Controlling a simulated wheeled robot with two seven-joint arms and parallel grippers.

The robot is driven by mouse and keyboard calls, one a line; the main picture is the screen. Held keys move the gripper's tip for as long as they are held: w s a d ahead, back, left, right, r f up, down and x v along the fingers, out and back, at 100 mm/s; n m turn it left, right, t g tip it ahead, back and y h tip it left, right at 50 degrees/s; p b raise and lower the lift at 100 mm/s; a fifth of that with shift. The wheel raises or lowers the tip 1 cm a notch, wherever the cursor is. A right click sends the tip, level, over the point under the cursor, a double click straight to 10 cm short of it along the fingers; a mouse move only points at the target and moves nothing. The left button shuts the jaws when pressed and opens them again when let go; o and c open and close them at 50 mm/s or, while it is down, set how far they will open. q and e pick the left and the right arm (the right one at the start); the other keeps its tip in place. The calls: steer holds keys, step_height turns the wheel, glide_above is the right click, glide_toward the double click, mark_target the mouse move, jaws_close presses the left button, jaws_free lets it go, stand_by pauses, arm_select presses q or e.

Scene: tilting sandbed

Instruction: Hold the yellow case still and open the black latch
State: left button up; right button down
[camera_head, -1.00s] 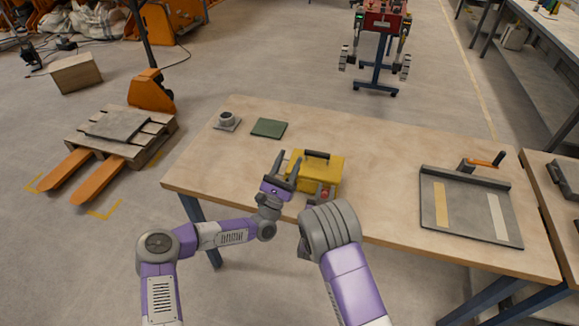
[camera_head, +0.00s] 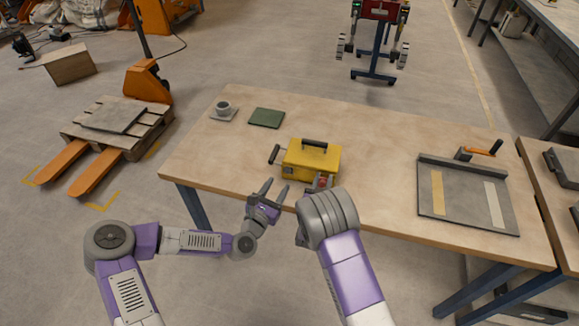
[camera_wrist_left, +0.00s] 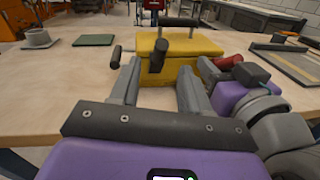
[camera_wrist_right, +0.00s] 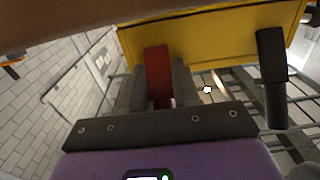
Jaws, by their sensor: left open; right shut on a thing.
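The yellow case (camera_head: 312,158) stands near the table's front edge, with a black carrying handle (camera_head: 314,143) on top. In the left wrist view, a black latch (camera_wrist_left: 158,54) sticks out from the case's front. It also shows in the right wrist view (camera_wrist_right: 271,70). A dark grip (camera_head: 274,154) sticks out from the case's left side. My left gripper (camera_head: 274,188) is open and empty, in front of the case and apart from it. My right gripper (camera_wrist_right: 158,75) is shut on a red tab (camera_wrist_right: 157,62) at the case's front; its fingertips are mostly hidden in the head view.
The wooden table (camera_head: 375,160) has free room behind and right of the case. A green mat (camera_head: 266,118) and a grey cup-like piece (camera_head: 223,108) lie at the back left. A grey tray (camera_head: 468,195) with an orange-handled crank (camera_head: 479,151) is at the right.

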mark_target(289, 168)
arm_select(q)
steer(key=x, duration=1)
steer(key=shift+s+a, duration=0.1)
jaws_close()
